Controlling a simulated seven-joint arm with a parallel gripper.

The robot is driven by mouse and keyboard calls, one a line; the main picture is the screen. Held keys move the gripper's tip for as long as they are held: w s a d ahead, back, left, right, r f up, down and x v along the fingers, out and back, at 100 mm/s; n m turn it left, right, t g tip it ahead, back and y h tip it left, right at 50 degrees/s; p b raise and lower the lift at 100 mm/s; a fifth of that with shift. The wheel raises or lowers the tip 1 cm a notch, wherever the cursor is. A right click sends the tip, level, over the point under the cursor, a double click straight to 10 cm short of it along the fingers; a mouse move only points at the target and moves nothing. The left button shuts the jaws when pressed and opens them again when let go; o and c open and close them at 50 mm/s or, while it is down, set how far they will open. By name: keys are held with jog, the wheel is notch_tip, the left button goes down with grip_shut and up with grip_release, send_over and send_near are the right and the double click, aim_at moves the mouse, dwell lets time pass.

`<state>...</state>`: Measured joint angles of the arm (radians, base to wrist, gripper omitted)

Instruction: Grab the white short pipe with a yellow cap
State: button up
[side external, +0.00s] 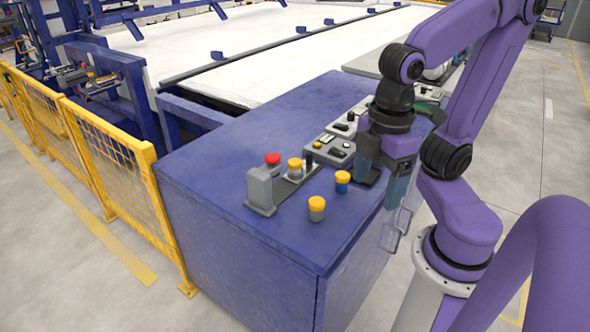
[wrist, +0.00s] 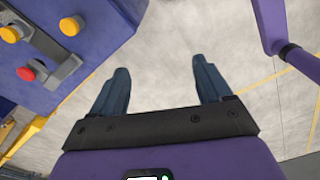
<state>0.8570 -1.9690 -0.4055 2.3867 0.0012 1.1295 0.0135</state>
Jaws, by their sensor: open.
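Another pale yellow-capped pipe (side external: 295,170) stands at the grey fixture, beside a red-capped piece (side external: 273,160). A blue pipe with a yellow cap (side external: 342,184) stands nearer my gripper. My gripper (side external: 383,174) is open and empty, fingers down, at the cabinet's right edge, right of the pipes. In the wrist view, bare floor shows between the fingers (wrist: 161,69). Two yellow caps show upper left there; I cannot tell which pipes they top.
The grey fixture (side external: 262,190) has an upright end block on the cabinet top (side external: 225,160). Control boxes (side external: 331,148) stand behind the pipes, near my gripper. The front of the top is clear. A yellow fence (side external: 110,150) runs along the left.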

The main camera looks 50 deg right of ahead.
jog(key=w+d+f+m+t+y, duration=0.1)
jog(key=w+m+t, duration=0.25)
jog(key=w, duration=0.65)
jog(key=w+d+f+m+t+y, duration=0.1)
jog(key=w+m+t+y, duration=0.2)
jog(key=w, duration=0.8)
jog(key=w+d+r+m+t+h, duration=0.1)
jog(key=w+d+m+t+h, duration=0.3)
jog(key=d, duration=0.7)
jog(key=w+d+r+m+t+h, duration=0.15)
jog(key=w+d+m+h, duration=0.35)
jog(key=d, duration=0.6)
jog(key=y, duration=0.1)
send_near(292, 159)
jog(key=shift+w+d+f+t, duration=0.2)
jog(key=shift+w+f, duration=0.15)
jog(key=shift+w, duration=0.2)
jog(key=shift+w+d+f+t, duration=0.2)
jog(key=shift+w+f, duration=0.15)
jog(key=shift+w, duration=0.25)
jog(key=shift+w+f, duration=0.1)
jog(key=shift+f, duration=0.05)
jog(key=shift+x, duration=3.7)
jog(key=c, duration=1.1)
